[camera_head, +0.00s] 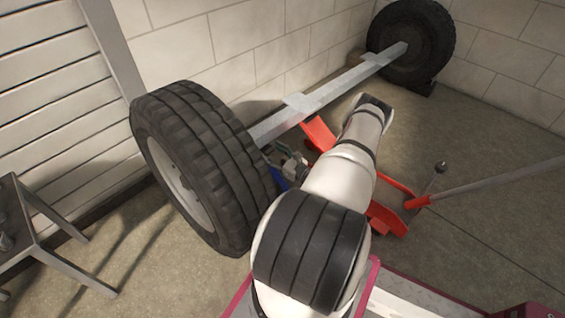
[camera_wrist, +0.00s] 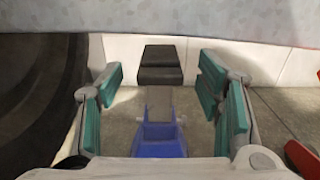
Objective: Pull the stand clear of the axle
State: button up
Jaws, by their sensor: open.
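The stand shows in the wrist view with a black block head (camera_wrist: 160,66), a grey post and a blue lower part (camera_wrist: 158,138). It is upright below the grey axle (camera_wrist: 190,18); I cannot tell whether head and axle touch. My gripper (camera_wrist: 161,82) is open, its teal pads to the left and right of the stand, with visible gaps on both sides. In the head view, the axle (camera_head: 352,80) runs between two wheels. My gripper (camera_head: 284,160) is low beside the near wheel, partly hidden by my arm. Only a blue bit of the stand (camera_head: 279,178) shows there.
The large near tire (camera_head: 205,165) stands close left of my gripper. A red floor jack (camera_head: 388,219) with a long handle lies to the right, partly behind my arm. The far wheel (camera_head: 412,40) is by the wall. A metal table (camera_head: 45,240) stands at left. Floor at right is open.

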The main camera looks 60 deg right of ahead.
jog(key=shift+b+x, duration=0.85)
jog(key=shift+x, duration=2)
grip_shut()
